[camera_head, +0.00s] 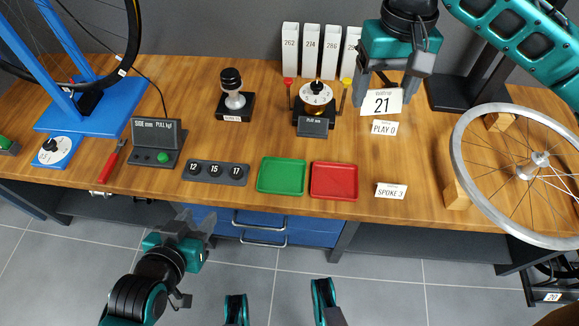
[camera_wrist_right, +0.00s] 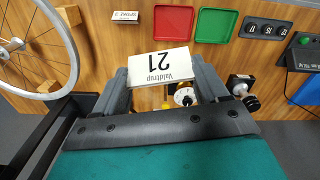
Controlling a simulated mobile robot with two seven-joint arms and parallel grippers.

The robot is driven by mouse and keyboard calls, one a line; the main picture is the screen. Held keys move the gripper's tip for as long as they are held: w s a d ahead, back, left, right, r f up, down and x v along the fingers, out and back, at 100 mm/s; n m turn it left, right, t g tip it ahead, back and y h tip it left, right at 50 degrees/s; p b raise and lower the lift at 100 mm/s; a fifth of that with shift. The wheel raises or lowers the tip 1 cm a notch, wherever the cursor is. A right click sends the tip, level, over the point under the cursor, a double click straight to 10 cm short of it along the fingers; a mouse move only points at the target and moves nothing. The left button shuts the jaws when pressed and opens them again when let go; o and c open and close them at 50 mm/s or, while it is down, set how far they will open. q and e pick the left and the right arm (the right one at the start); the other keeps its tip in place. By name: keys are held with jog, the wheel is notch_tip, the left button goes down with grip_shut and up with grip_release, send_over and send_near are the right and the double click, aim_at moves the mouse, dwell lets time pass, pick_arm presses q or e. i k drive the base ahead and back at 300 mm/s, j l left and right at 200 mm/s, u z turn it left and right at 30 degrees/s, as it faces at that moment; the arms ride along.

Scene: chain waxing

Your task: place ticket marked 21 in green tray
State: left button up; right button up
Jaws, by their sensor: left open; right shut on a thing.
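The ticket marked 21 (camera_head: 381,103) is a white card with black print, held upright in my right gripper (camera_head: 385,88) above the back right part of the bench. In the right wrist view the ticket (camera_wrist_right: 160,66) shows upside down between the fingertips. The green tray (camera_head: 282,176) lies empty near the bench's front edge, left of the red tray. The green tray (camera_wrist_right: 215,25) also shows at the top of the right wrist view. My left gripper (camera_head: 189,226) is open and empty in front of the bench, over the floor.
The red tray (camera_head: 334,181) is empty beside the green one. Cards marked PLAY 0 (camera_head: 384,128) and SPOKE 3 (camera_head: 391,191) stand on the bench. A dial gauge (camera_head: 315,97) stands left of my right gripper. A spoked wheel (camera_head: 458,160) is at the right. A counter block (camera_head: 215,171) is left of the trays.

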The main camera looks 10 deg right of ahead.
aim_at(282, 176)
jog(key=k+j+z, duration=0.1)
jog(key=j, duration=0.25)
jog(key=k+j+z, duration=0.1)
jog(key=j+z, duration=0.1)
jog(key=j, duration=0.4)
jog(key=k+j+z, duration=0.1)
jog(key=j, duration=0.35)
jog(key=i+j+z, duration=0.3)
jog(key=i+j, duration=0.2)
jog(key=i, duration=0.05)
